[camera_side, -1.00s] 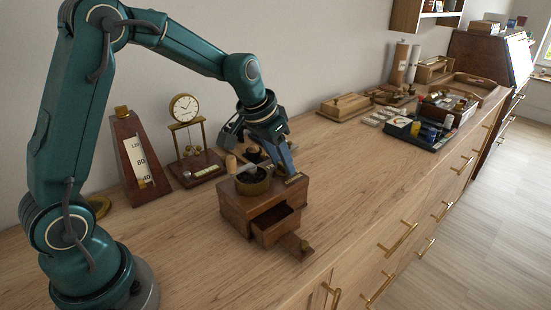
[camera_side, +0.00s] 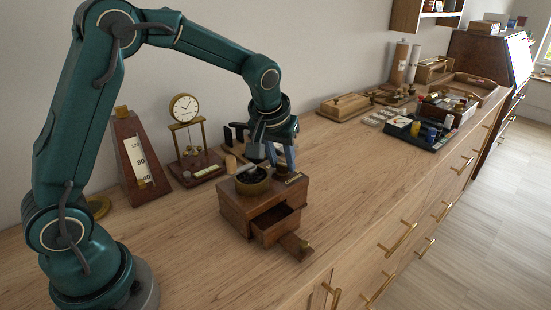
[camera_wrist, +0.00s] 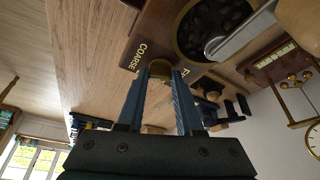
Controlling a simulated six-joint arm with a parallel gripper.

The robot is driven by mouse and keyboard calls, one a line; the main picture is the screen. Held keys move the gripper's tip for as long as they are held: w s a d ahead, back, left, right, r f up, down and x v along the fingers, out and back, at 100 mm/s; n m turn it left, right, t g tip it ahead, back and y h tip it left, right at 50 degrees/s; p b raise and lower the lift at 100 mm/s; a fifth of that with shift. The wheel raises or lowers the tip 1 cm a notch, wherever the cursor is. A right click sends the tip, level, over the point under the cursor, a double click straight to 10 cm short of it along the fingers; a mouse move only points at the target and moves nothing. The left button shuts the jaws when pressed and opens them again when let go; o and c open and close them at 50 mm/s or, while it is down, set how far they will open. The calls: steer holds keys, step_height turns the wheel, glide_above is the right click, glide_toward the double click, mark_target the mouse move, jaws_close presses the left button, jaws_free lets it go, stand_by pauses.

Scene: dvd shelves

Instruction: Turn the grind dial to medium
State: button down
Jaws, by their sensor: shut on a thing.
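The coffee grinder (camera_side: 236,205) is a wooden box with a brass bowl (camera_side: 252,184) on top and its drawer (camera_side: 275,225) pulled out at the front. The dial's pointer cannot be made out.
A brass clock (camera_side: 186,112) and a metronome (camera_side: 138,160) stand left of the grinder by the wall. The grinder's crank (camera_wrist: 240,32) reaches across the bowl. A dark tray of small items (camera_side: 420,132) lies farther right. The counter between is clear.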

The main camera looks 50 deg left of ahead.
steer(key=n+g+y, duration=0.1)
steer(key=n, duration=0.2)
steer(key=n+y, duration=0.1)
steer(key=n, duration=0.2)
steer(key=shift+w+d+n+g, duration=0.2)
steer(key=shift+n+g, duration=0.1)
steer(key=shift+g, duration=0.1)
steer(key=n+g, duration=0.1)
steer(key=n, duration=0.2)
steer(key=n+g, duration=0.1)
steer(key=n, duration=0.2)
steer(key=shift+w, duration=0.15)
steer(key=c, duration=0.6)
jaws_free()
steer(key=shift+o, duration=0.2)
steer(key=shift+r, duration=0.1)
steer(key=shift+d+r+y, duration=0.15)
steer(key=shift+d+r, duration=0.2)
steer(key=shift+r, duration=0.45)
steer(key=shift+d+r+y, duration=0.15)
steer(key=shift+d+r, duration=0.15)
steer(key=shift+r, duration=0.45)
steer(key=shift+v, duration=0.75)
